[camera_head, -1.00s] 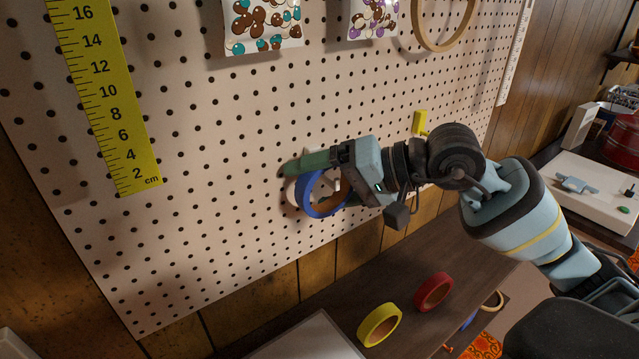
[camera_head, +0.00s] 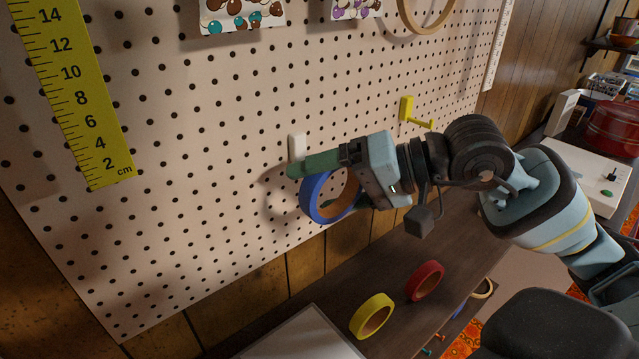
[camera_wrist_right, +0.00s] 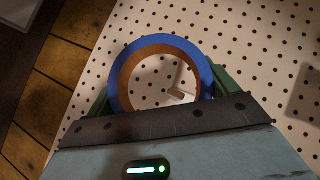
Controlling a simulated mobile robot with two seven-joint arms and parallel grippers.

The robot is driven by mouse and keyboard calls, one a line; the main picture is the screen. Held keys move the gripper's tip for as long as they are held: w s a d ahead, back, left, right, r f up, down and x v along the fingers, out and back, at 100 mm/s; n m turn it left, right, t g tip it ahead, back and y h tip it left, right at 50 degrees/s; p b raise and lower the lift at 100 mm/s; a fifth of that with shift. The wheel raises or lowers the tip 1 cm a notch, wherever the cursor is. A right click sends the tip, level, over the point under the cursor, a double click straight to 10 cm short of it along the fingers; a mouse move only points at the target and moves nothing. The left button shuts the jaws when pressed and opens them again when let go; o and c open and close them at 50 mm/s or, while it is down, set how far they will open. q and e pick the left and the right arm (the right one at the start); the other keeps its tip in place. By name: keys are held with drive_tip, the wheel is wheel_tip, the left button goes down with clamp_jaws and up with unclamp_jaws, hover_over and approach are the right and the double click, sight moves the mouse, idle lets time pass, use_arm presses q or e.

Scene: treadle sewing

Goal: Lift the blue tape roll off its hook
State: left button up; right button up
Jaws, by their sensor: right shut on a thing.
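The blue tape roll (camera_head: 309,198), with a brown inner core, is at the pegboard in the head view. My right gripper (camera_head: 316,184) is shut on it, with one green finger over its upper side. In the right wrist view the roll (camera_wrist_right: 160,46) sits between the two green fingers. A white hook (camera_head: 297,147) shows on the board just above the finger. In the wrist view the hook (camera_wrist_right: 181,96) shows through the roll's hole. I cannot tell whether its peg still passes into the ring. My left gripper is not in view.
An empty yellow hook (camera_head: 408,110) is on the board to the right. A yellow tape roll (camera_head: 372,316) and a red one (camera_head: 426,281) stand on the brown tabletop (camera_head: 400,250) below. A yellow ruler (camera_head: 75,95) is on the board at left.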

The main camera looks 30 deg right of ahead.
sight(319, 215)
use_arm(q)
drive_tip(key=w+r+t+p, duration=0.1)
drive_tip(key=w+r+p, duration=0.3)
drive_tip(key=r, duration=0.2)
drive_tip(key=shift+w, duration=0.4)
use_arm(e)
drive_tip(key=shift+s+d, duration=0.2)
drive_tip(key=shift+s, duration=1.15)
drive_tip(key=shift+s+d, duration=0.15)
drive_tip(key=shift+s, duration=1.2)
